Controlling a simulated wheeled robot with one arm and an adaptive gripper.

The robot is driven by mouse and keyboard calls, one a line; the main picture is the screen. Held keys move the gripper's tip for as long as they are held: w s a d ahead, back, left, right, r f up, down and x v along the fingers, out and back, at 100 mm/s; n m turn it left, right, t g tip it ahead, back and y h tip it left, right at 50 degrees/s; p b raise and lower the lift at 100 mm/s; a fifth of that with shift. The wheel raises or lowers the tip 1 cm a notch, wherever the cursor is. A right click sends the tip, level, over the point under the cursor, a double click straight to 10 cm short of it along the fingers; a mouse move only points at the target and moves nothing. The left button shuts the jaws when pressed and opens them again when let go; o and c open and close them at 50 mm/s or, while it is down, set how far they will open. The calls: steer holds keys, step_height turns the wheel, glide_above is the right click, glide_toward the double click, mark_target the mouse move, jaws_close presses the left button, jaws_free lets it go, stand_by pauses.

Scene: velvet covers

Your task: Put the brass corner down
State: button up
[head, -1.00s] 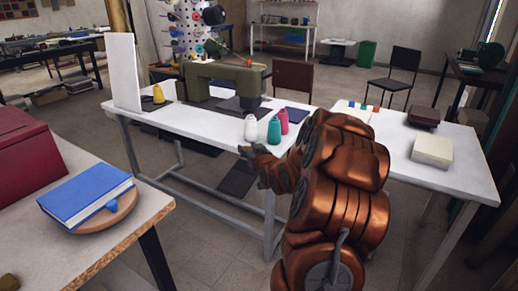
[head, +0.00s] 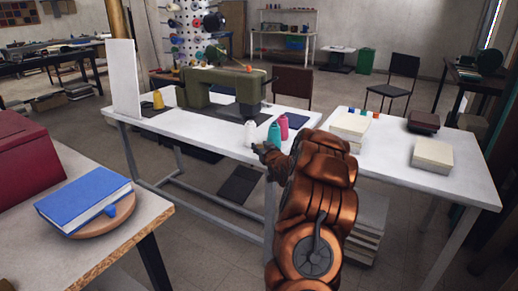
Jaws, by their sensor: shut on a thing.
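My gripper (head: 262,149) shows as a small dark shape at the end of my copper-coloured arm. It appears in front of the near edge of the white sewing table (head: 215,140), just below the white and teal thread cones in the picture. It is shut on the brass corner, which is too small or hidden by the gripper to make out. I cannot tell how high the gripper is above the table.
A white cone (head: 250,133), a teal cone (head: 274,134) and a pink cone (head: 284,126) stand close by. A green sewing machine (head: 225,85) stands behind them. Cream blocks (head: 432,155) lie on the right. A blue book (head: 85,198) rests on a round board at left.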

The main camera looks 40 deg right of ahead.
steer(key=x, duration=0.2)
steer(key=d+x, duration=0.1)
steer(key=x, duration=0.3)
steer(key=shift+s+d+r+p, duration=0.1)
steer(key=shift+s+d+p, duration=0.05)
steer(key=shift+s+p, duration=0.2)
steer(key=shift+f, duration=1.7)
steer(key=shift+f, duration=0.2)
steer(key=o, duration=0.6)
steer(key=shift+r, duration=0.2)
steer(key=v, duration=1.2)
steer(key=shift+b, duration=0.45)
steer(key=shift+w, duration=0.1)
